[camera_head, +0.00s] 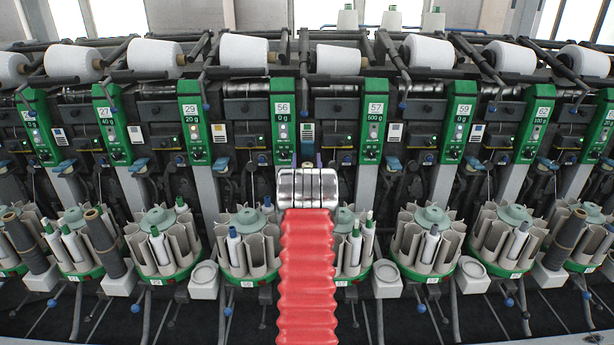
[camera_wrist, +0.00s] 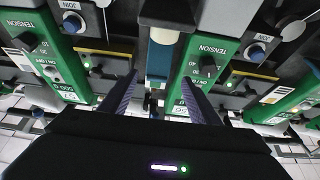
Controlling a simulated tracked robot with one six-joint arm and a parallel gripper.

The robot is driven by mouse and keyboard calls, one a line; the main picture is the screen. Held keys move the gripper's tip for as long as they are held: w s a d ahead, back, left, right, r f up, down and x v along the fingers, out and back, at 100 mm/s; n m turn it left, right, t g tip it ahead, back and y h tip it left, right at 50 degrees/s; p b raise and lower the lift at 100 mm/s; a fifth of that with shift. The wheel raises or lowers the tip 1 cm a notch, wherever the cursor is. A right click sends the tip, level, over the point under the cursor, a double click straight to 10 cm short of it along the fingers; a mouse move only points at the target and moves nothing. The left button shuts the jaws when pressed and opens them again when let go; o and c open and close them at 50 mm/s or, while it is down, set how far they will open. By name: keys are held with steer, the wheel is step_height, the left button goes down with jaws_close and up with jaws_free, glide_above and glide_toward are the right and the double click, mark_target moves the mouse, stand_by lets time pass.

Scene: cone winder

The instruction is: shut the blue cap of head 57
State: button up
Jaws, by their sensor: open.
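In the head view the green panel of head 57 (camera_head: 374,120) stands right of my gripper (camera_head: 308,160). The panel of head 56 (camera_head: 282,120) is just left of it. In the wrist view the picture is turned over, with the 57 panel (camera_wrist: 62,62) on the left. My gripper (camera_wrist: 155,98) is open there, its two dark fingers apart and nothing seen held. A blue part with a cream end (camera_wrist: 163,52) shows beyond and between the fingers. I cannot tell whether it is the cap of head 57 or whether it is open. My red arm hides the parts below.
A blue lever-like part (camera_head: 394,163) sits right of the 57 panel. Bobbin magazines (camera_head: 428,240) stand in a row below, with white round cups (camera_head: 387,275) between them. White cones (camera_head: 337,60) lie along the top. Panels flank my gripper closely.

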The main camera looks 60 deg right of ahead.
steer(key=s+a, duration=0.5)
steer(key=a, duration=0.4)
steer(key=shift+a, duration=0.15)
steer(key=shift+w, duration=0.15)
stand_by(0.5)
